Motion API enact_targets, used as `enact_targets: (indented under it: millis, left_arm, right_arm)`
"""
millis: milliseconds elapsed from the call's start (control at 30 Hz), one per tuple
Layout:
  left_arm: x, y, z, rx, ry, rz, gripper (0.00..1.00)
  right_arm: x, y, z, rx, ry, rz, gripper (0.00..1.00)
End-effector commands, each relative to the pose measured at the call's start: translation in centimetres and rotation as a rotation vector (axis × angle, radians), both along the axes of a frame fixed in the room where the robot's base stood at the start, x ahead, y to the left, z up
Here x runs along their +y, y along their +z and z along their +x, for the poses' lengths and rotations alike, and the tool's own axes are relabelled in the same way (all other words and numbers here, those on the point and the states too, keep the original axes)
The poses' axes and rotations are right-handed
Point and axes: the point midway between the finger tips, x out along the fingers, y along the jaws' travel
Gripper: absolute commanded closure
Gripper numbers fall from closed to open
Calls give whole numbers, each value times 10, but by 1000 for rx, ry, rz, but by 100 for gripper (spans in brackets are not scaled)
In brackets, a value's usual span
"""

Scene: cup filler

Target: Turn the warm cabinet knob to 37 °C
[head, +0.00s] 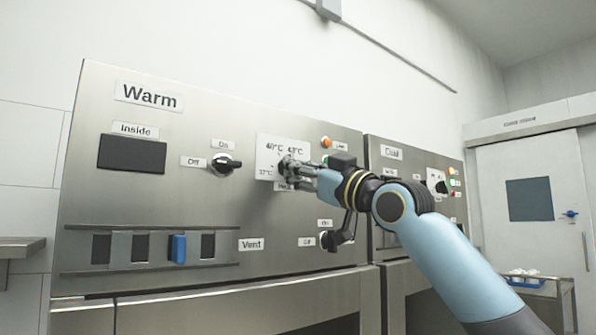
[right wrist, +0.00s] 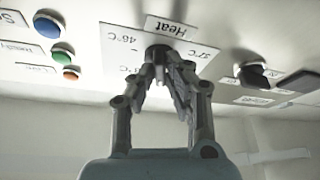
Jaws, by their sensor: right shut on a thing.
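The warm cabinet (head: 210,110) has a steel front with a "Warm" label. Its white temperature plate (head: 268,147) carries marks, with 37 °C at lower left. In the right wrist view the plate (right wrist: 118,48) appears upside down, with a "Heat" label and 37 °C at right. The dark heat knob (right wrist: 157,50) stands on it. My right gripper (right wrist: 161,72) is shut on the knob; in the head view the gripper (head: 287,168) hides most of it. I cannot tell which mark the knob points at. The "Inside" display (head: 131,153) is dark. My left gripper is not in view.
A black On/Off knob (head: 227,163) sits left of the plate, another (head: 335,240) below my right gripper. A blue slider (head: 178,248) is beside "Vent". Round buttons (right wrist: 62,56) flank the plate. A second cabinet (head: 395,170) stands right, with a door (head: 515,240) beyond.

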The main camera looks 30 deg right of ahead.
Motion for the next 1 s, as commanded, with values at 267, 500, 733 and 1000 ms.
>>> enact_targets:
  millis: [267,500,733,1000]
  left_arm:
    - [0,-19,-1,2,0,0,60]
    - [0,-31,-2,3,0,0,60]
    - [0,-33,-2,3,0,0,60]
    - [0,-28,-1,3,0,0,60]
  right_arm:
    - [-2,0,0,-40,-1,-260,100]
    - [-4,2,0,-71,-1,-486,100]
    - [-4,5,0,-101,-1,-703,100]
    - [-5,7,1,-134,-1,-943,100]
